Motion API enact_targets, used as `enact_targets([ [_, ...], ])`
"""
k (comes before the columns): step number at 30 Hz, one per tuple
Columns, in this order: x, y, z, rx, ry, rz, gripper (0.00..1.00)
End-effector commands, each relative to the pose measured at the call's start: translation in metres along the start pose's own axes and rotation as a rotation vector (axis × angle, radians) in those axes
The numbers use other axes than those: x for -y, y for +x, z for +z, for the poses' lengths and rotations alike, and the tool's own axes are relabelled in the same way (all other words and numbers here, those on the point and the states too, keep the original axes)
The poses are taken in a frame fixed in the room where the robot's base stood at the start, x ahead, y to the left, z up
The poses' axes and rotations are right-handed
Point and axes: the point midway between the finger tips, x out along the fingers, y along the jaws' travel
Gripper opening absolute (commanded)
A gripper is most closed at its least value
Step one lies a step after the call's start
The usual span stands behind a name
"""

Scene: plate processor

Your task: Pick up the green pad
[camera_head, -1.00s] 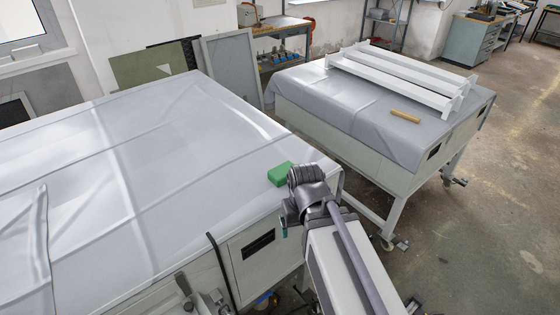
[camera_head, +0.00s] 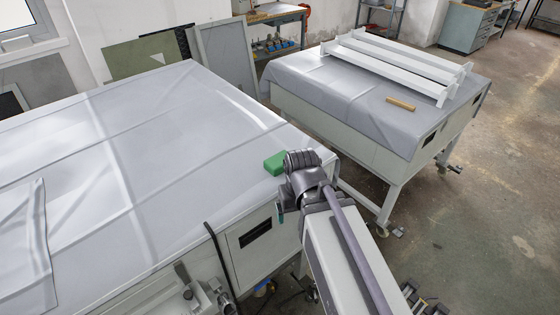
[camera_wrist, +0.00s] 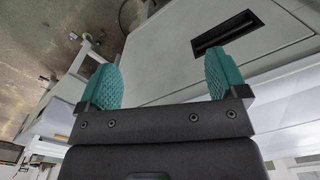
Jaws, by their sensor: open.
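The green pad (camera_head: 275,163) is a small green block lying on the grey-white covered top of the large table (camera_head: 150,150), near its right front corner. My arm's wrist stands just right of it and hides part of its right side. In the wrist view my gripper (camera_wrist: 163,82) shows two teal ribbed fingers spread wide apart with nothing between them. The fingers face the side of a pale cabinet with a dark slot, and the green pad is not in that view. In the head view the fingers are mostly hidden by my own wrist.
A second covered table (camera_head: 345,100) stands at the back right, with white beams (camera_head: 400,65) and a tan block (camera_head: 400,104) on it. A gap separates the two tables. A black hose and metal fittings (camera_head: 200,295) are at the large table's front side.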

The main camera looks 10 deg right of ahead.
Motion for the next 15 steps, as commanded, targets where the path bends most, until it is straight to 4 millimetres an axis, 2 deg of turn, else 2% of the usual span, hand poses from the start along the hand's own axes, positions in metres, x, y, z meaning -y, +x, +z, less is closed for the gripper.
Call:
enact_targets([
  [1, -0.002, -0.028, -0.014, 0.0, 0.005, -0.001, 0.92],
  [2, -0.003, -0.041, -0.027, 0.0, 0.009, -0.003, 0.92],
  [4, -0.006, -0.074, -0.07, 0.005, 0.061, -0.016, 0.92],
  [5, -0.008, -0.088, -0.092, 0.009, 0.122, -0.025, 0.92],
  [6, -0.011, -0.107, -0.125, 0.018, 0.239, -0.037, 0.92],
  [7, -0.012, -0.119, -0.149, 0.028, 0.347, -0.048, 0.92],
  [9, -0.013, -0.127, -0.188, 0.054, 0.592, -0.065, 0.92],
  [11, -0.012, -0.123, -0.206, 0.075, 0.776, -0.072, 0.92],
  [13, -0.01, -0.117, -0.212, 0.094, 0.945, -0.075, 0.92],
  [15, -0.009, -0.116, -0.208, 0.106, 1.055, -0.073, 0.92],
])
